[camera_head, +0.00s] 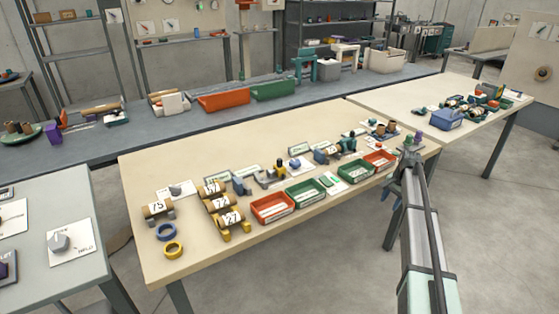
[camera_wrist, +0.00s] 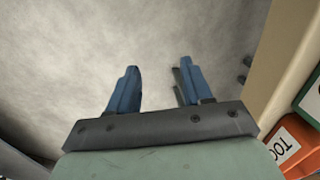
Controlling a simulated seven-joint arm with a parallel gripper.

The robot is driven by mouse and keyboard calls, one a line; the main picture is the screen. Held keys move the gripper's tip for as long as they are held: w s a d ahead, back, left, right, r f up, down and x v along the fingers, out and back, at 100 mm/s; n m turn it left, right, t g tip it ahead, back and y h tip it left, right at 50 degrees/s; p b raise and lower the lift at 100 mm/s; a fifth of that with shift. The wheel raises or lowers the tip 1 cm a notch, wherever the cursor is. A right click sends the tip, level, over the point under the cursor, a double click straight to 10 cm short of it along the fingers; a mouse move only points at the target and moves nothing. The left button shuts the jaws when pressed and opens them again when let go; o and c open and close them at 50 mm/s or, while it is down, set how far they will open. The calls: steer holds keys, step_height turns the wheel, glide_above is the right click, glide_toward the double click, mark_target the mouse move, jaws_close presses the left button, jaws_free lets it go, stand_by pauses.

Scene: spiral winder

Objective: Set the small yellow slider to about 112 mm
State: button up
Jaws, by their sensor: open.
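My gripper (camera_head: 390,199) is at the table's right front edge, well to the right of that piece. In the wrist view my gripper (camera_wrist: 160,64) has its two blue fingers apart with nothing between them. Bare grey floor shows behind them. No yellow slider shows in the wrist view.
Red trays (camera_head: 272,207) and green trays (camera_head: 305,193) line the table's front edge. In the wrist view an orange tray (camera_wrist: 290,140) and the table edge (camera_wrist: 280,60) are close at the right.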

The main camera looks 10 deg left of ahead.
steer(key=w+r, duration=0.5)
steer(key=r, duration=0.3)
step_height(320, 180, up, 18)
steer(key=m+h, duration=0.1)
glide_above(279, 159)
steer(key=shift+g, duration=0.4)
step_height(279, 159, down, 14)
steer(key=shift+d+r, duration=0.1)
steer(key=shift+r, duration=0.05)
jaws_close()
steer(key=shift+s, duration=0.1)
